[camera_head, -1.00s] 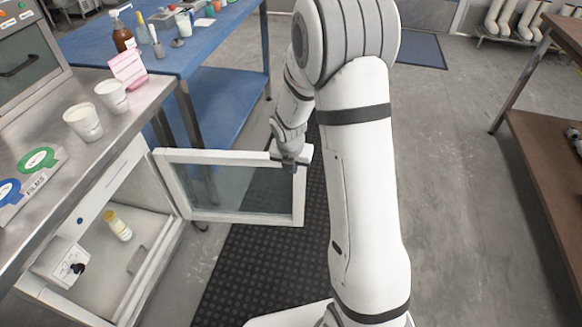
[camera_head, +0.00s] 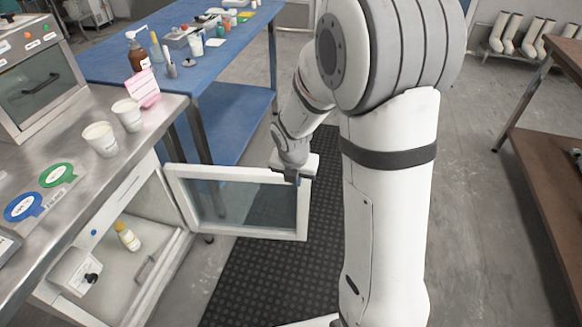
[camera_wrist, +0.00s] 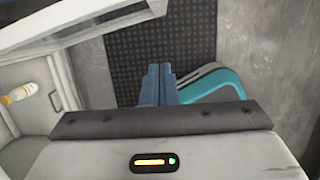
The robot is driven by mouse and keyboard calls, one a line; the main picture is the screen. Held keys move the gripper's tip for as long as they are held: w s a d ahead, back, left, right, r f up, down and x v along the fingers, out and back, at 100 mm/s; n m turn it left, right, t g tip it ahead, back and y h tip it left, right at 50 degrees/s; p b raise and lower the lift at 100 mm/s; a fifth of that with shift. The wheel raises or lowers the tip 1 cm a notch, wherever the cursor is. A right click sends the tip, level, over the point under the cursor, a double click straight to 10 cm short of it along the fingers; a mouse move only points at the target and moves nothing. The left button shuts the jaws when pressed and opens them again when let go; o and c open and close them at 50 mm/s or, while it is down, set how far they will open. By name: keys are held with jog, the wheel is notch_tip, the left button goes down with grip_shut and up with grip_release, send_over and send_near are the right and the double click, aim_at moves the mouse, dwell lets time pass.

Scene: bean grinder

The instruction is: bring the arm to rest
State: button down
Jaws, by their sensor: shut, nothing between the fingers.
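My gripper (camera_head: 291,180) hangs low in front of the counter, with its fingers pointing down. In the head view it overlaps the upper right corner of the open glass cabinet door (camera_head: 245,233); I cannot tell whether they touch. In the wrist view the two fingers (camera_wrist: 160,72) are together with nothing between them, above the dark ribbed floor mat (camera_wrist: 135,50). The white door frame also shows at the upper left of the wrist view (camera_wrist: 100,28).
The open cabinet holds a yellow-capped bottle (camera_head: 127,237). The steel counter (camera_head: 100,178) carries two white cups (camera_head: 101,138). A blue table (camera_head: 110,62) stands behind, and a brown table (camera_head: 550,165) at the right. Grey floor (camera_head: 470,220) lies clear between.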

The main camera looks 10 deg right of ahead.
jog(key=s+r+m+p, duration=0.7)
jog(key=s+r+m, duration=0.2)
jog(key=r+m, duration=0.5)
jog(key=s+r+m+y+p, duration=0.1)
jog(key=s+r+m+p, duration=0.6)
jog(key=s+r+m, duration=0.3)
notch_tip(320, 180, up, 5)
jog(key=d+m, duration=0.1)
jog(key=m, duration=0.5)
jog(key=shift+s+f, duration=0.2)
jog(key=shift+s, duration=0.1)
